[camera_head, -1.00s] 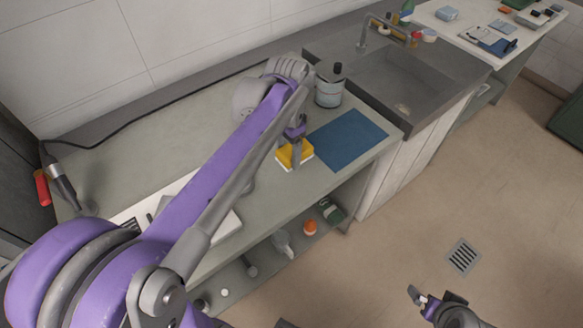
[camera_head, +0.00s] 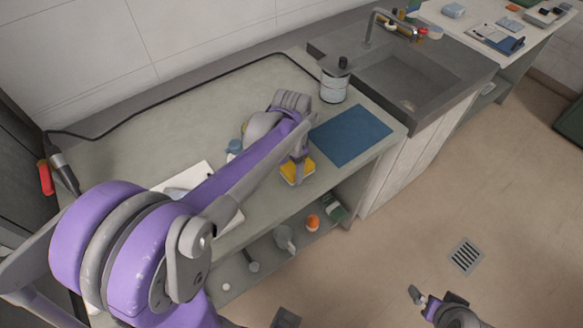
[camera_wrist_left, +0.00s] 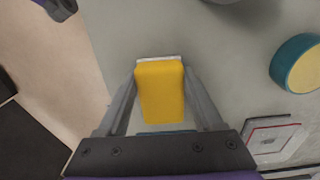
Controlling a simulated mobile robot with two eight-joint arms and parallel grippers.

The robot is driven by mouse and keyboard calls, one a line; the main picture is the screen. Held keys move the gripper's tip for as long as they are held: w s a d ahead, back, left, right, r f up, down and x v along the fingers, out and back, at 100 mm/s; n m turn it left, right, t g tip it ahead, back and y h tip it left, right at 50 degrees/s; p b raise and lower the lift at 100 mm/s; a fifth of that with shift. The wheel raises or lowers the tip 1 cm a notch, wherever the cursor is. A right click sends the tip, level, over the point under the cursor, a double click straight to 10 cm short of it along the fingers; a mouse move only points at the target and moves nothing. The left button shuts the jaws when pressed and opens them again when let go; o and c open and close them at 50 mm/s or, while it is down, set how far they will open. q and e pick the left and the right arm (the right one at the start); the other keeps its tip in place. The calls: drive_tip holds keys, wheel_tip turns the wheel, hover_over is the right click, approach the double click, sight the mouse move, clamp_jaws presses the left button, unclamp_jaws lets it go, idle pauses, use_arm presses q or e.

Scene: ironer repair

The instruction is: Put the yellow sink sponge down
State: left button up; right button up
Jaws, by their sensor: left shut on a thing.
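The yellow sink sponge (camera_head: 297,170) is at the front edge of the grey-green counter (camera_head: 200,115), left of the blue mat (camera_head: 350,135). It has a pale layer along one side. My left gripper (camera_head: 297,178) is shut on it, one finger on each side. In the left wrist view the yellow sponge (camera_wrist_left: 160,88) fills the space between the fingers, over or on the counter surface; I cannot tell whether it touches. My right gripper (camera_head: 422,296) is at the bottom right above the floor, its fingers apart with nothing between them.
A white can with a dark top (camera_head: 334,82) stands behind the blue mat. The sink (camera_head: 410,85) is to the right. A white tray or sheet (camera_head: 185,177) lies left, partly behind my arm. The shelf below holds an orange item (camera_head: 313,222) and others.

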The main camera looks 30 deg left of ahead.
sight(292, 168)
use_arm(q)
drive_tip(key=o, duration=1.2)
drive_tip(key=shift+f, duration=0.1)
drive_tip(key=shift+r, duration=0.3)
wheel_tip(292, 168, up, 11)
drive_tip(key=p, duration=0.1)
drive_tip(key=s+d+f+n+t, duration=0.2)
drive_tip(key=s+d+f, duration=0.1)
drive_tip(key=s, duration=0.3)
drive_tip(key=s+d+f+n+t, duration=0.2)
drive_tip(key=s+d+f+t, duration=0.1)
drive_tip(key=s+f, duration=0.3)
drive_tip(key=shift+s+d+f+n, duration=0.25)
drive_tip(key=shift+s+d+n, duration=0.05)
drive_tip(key=shift+s+d, duration=0.45)
drive_tip(key=shift+w, duration=0.1)
